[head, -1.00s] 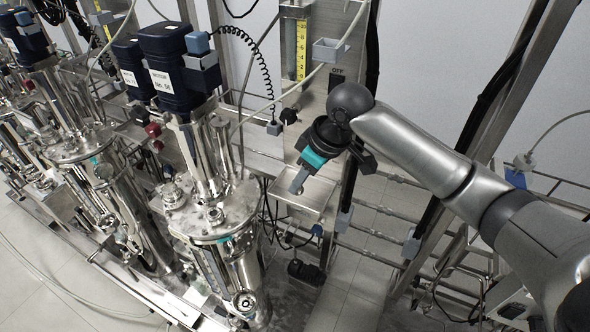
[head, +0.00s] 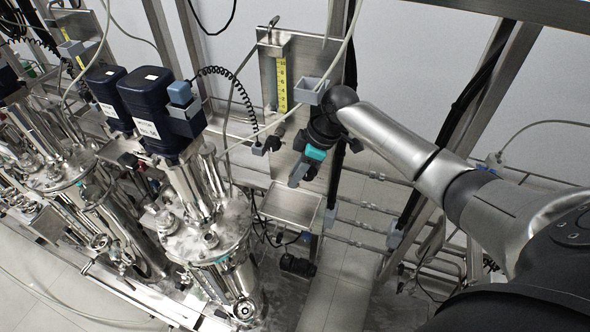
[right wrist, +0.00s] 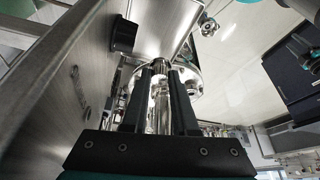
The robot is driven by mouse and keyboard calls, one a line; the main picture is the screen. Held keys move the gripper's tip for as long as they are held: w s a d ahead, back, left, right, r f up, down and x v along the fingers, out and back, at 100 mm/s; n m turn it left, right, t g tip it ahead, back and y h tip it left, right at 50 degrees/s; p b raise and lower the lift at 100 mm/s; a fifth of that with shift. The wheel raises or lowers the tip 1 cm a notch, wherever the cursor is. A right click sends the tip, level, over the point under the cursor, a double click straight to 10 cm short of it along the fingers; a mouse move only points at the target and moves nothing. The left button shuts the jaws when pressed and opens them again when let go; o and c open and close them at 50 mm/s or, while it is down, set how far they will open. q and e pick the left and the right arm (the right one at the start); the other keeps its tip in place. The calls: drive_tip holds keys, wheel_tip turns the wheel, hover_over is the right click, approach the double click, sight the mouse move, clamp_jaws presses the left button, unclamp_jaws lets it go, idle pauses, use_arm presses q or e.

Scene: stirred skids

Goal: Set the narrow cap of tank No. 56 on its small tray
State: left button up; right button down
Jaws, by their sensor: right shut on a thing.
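My right gripper (head: 297,181) hangs fingers-down just above the back part of a small metal tray (head: 292,208) on the frame. The right wrist view shows its two dark fingers (right wrist: 163,75) shut on a small shiny metal piece (right wrist: 160,66), seemingly the narrow cap. In the head view the fingers hide that piece. The nearest tank (head: 205,238), with a dark blue motor (head: 160,112) on top, stands left of the tray. Its label is too blurred to read now. My left gripper is not in view.
A yellow scale (head: 282,80) and a small grey box (head: 308,90) sit on the panel behind the gripper. A coiled black cable (head: 250,100) hangs left of it. Metal pipes (head: 365,205) run right of the tray. A second tank (head: 60,165) stands farther left.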

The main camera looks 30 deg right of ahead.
drive_tip(key=shift+w+a+f+b, duration=0.15)
drive_tip(key=shift+w+a+b, duration=0.15)
drive_tip(key=shift+b, duration=0.1)
drive_tip(key=f+b, duration=0.6)
drive_tip(key=f, duration=0.1)
drive_tip(key=shift+w+f+b, duration=0.2)
drive_tip(key=shift+f+b, duration=0.05)
drive_tip(key=shift+b, duration=0.1)
drive_tip(key=shift+f+b, duration=0.6)
drive_tip(key=shift+b, duration=0.1)
drive_tip(key=shift+f, duration=0.55)
drive_tip(key=c, duration=0.6)
unclamp_jaws()
drive_tip(key=shift+s+r, duration=0.1)
